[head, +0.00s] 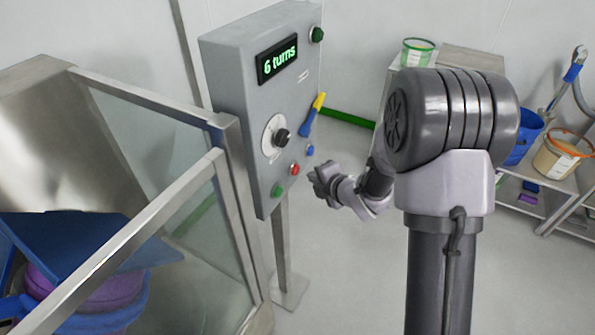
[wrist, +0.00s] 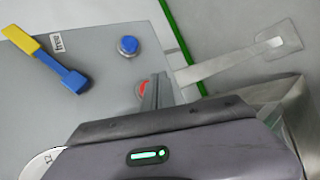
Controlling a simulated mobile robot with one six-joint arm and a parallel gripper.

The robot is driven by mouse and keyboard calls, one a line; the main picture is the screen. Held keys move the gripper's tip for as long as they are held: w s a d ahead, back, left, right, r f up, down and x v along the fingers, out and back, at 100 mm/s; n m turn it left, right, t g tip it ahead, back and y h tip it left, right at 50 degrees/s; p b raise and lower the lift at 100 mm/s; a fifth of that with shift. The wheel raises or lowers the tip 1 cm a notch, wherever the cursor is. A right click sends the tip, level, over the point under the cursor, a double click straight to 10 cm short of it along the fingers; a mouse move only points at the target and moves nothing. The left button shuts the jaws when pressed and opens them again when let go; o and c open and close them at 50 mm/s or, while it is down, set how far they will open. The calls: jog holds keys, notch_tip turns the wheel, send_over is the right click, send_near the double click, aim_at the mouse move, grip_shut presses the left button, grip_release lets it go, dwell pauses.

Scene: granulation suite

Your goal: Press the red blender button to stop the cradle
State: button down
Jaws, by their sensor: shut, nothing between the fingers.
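The grey control box (head: 240,110) stands on a post, its display (head: 277,60) reading "6 turns" in green. The red button (head: 294,169) is low on its face, between a green button (head: 277,190) and a blue button (head: 310,151). My gripper (head: 318,178) is shut and empty, just right of the red button with a small gap in the head view. In the wrist view my shut fingers (wrist: 158,92) partly cover the red button (wrist: 143,88); contact cannot be told. The blue button (wrist: 128,46) is clear there.
A dial (head: 277,137) and a yellow-and-blue lever (head: 313,114) share the panel. A glass-sided guard frame (head: 165,200) stands left, with blue and purple parts (head: 95,290) behind it. Shelving with a blue bucket (head: 522,145) is at right. Floor between is clear.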

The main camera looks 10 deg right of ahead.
jog(key=s+d, duration=0.2)
jog(key=d, duration=0.1)
dwell(0.7)
jog(key=s+d+r+m+g+h, duration=0.1)
jog(key=s+d+r+m+h, duration=0.1)
jog(key=s+r+m, duration=0.4)
jog(key=s+d+r+m+h, duration=0.2)
jog(key=s+r+m+h, duration=0.1)
jog(key=r+m, duration=0.5)
jog(key=s+a+r+m+g+y, duration=0.1)
jog(key=s+a+m, duration=0.2)
jog(key=s, duration=0.4)
jog(key=s+a+r+m+g+y, duration=0.1)
jog(key=s+a+r+m, duration=0.1)
jog(key=s+m, duration=0.4)
jog(key=s+a+r+m+g+y, duration=0.1)
jog(key=s+a+m, duration=0.3)
jog(key=s, duration=0.5)
jog(key=shift+s+a+r+m+g, duration=0.2)
jog(key=shift+s+m+g, duration=0.1)
jog(key=shift+s+g, duration=0.15)
